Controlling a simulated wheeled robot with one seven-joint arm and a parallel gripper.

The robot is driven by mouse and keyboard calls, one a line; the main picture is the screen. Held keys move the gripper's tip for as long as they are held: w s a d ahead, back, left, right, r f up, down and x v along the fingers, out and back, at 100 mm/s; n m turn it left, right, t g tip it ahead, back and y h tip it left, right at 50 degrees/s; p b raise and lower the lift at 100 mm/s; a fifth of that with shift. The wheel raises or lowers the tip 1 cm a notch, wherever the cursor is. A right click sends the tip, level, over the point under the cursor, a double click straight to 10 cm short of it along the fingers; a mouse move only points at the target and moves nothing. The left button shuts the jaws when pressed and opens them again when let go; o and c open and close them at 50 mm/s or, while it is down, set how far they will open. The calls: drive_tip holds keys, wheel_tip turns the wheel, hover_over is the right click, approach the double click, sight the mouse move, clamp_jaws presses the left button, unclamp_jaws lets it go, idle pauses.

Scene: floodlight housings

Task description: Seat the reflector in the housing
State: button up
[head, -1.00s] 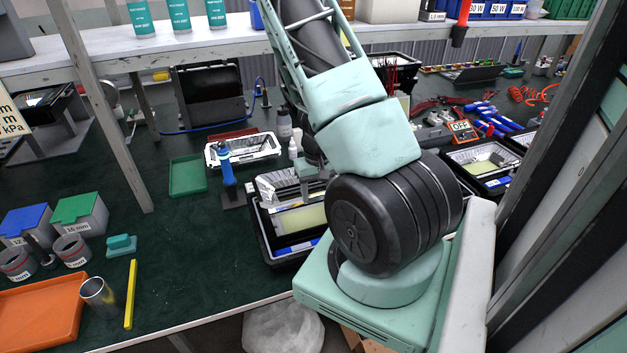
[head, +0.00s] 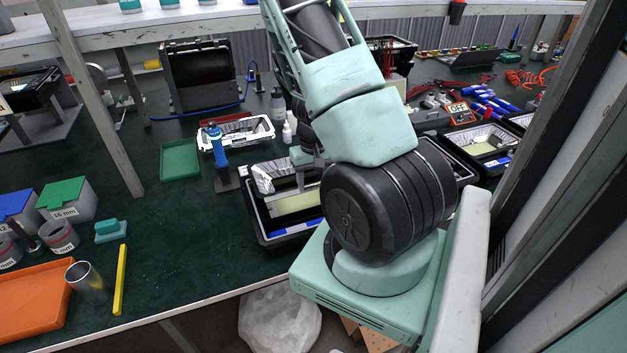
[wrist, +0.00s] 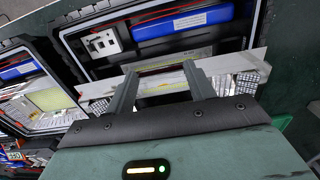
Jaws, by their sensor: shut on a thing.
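The reflector (head: 270,177), a silvery open frame, is over the black housing (head: 262,238) at the bench's front edge. My gripper (head: 303,180) is shut on the reflector's rim, partly hidden behind my arm. In the wrist view my gripper's fingers (wrist: 162,84) straddle a pale part of the reflector (wrist: 236,63), which lies across the housing (wrist: 262,30). A blue block (wrist: 185,20) and a white module (wrist: 103,42) show inside the housing. A yellowish panel (head: 296,203) shows beside the reflector. I cannot tell whether the reflector touches its seat.
A screwdriver in a stand (head: 217,150), a second reflector (head: 262,131) and a green tray (head: 180,161) lie to the left. Another housing (head: 487,147) stands at the right. A bottle (head: 277,103) stands behind.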

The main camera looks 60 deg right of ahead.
drive_tip(key=shift+f+b, duration=0.85)
drive_tip(key=shift+f, duration=0.2)
drive_tip(key=shift+b, duration=0.55)
idle(1.1)
drive_tip(key=shift+f+b, duration=3.1)
drive_tip(key=shift+b, duration=0.3)
drive_tip(key=o, duration=1.4)
drive_tip(key=shift+r, duration=0.1)
drive_tip(key=shift+c, duration=0.2)
drive_tip(key=shift+r, duration=0.1)
wheel_tip(320, 180, up, 17)
drive_tip(key=p, duration=0.4)
